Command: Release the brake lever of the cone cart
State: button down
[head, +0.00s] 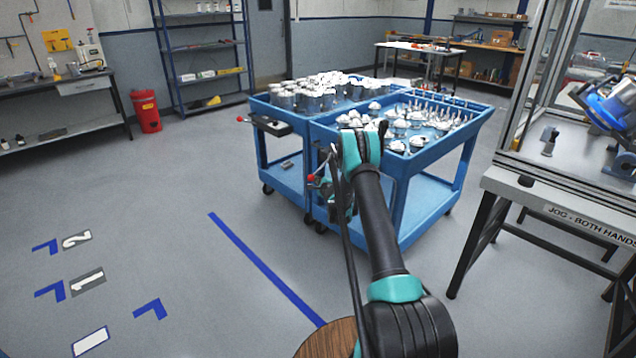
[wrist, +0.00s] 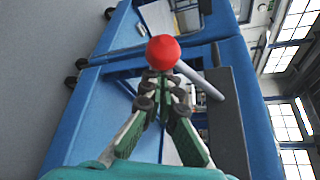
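The cone cart (head: 402,172) is the nearer right one of two blue carts, with several silvery cone parts on its top. A brake lever's red ball knob (head: 311,178) shows at its near left end. In the wrist view the red knob (wrist: 163,52) lies just past my fingertips, with its grey rod (wrist: 202,80) slanting down right to a dark grey panel. My gripper (head: 325,184) is at this end of the cart, partly hidden by my arm in the head view. In the wrist view my gripper (wrist: 163,82) has a narrow gap between its fingers, with nothing seen held.
The second blue cart (head: 262,150), carrying cylindrical housings, stands against the cone cart's left side. It has its own red-knobbed lever (head: 240,119). A machine table (head: 560,205) stands at the right. The floor at left is clear, with blue markings (head: 262,265).

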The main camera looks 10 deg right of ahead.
jog(key=shift+a+r, duration=0.1)
notch_tip(320, 180, up, 11)
jog(key=m+g+y, duration=0.3)
jog(key=m+g, duration=0.1)
jog(key=m, duration=0.3)
jog(key=shift+s+a+r+g+y, duration=0.15)
jog(key=shift+s+a+g+y, duration=0.1)
jog(key=shift+a+g+y, duration=0.15)
jog(key=shift+d, duration=0.1)
dwell(0.4)
notch_tip(320, 180, down, 4)
jog(key=d, duration=0.1)
jog(key=v, duration=1)
jog(key=shift+s+a, duration=0.2)
jog(key=shift+s, duration=0.05)
